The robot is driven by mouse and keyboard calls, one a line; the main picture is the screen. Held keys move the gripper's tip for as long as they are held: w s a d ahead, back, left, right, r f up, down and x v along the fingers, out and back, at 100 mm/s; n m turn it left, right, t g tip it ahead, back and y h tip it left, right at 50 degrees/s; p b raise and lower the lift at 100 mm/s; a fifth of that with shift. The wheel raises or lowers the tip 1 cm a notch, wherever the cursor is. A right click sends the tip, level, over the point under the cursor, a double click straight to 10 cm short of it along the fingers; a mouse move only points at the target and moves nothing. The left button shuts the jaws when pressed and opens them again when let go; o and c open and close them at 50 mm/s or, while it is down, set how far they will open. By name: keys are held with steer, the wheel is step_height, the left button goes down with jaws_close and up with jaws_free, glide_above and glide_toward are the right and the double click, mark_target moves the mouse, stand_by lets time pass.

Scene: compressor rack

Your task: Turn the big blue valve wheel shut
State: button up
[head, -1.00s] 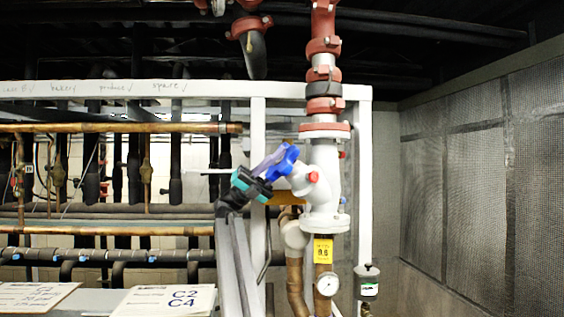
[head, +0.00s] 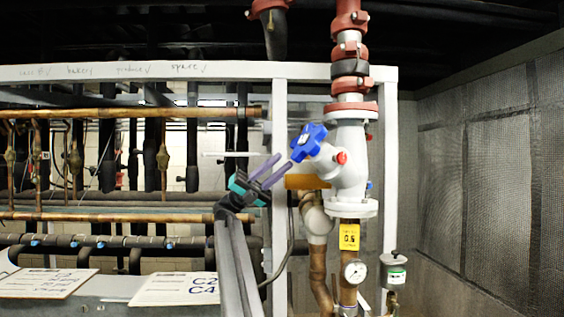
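The big blue valve wheel (head: 308,142) is lobed, with a pale hub, and sits at the left of the white valve body (head: 347,160). My gripper (head: 285,161), with purple fingers on a teal and black body, is just below and left of the wheel. The two fingers are apart with a gap between them and nothing visible in it. The tips are close to the wheel's lower left edge; I cannot tell whether one touches it. The wheel's face is mostly clear of the fingers.
A yellow tag (head: 349,237) and a pressure gauge (head: 355,271) are on the copper pipe below the valve. A white frame post (head: 280,120) stands just behind the wheel. Copper and black pipes fill the left. Paper signs (head: 178,289) lie at lower left. A mesh wall (head: 490,170) is at right.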

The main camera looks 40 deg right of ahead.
steer(key=shift+v, duration=1.15)
steer(key=shift+f, duration=0.1)
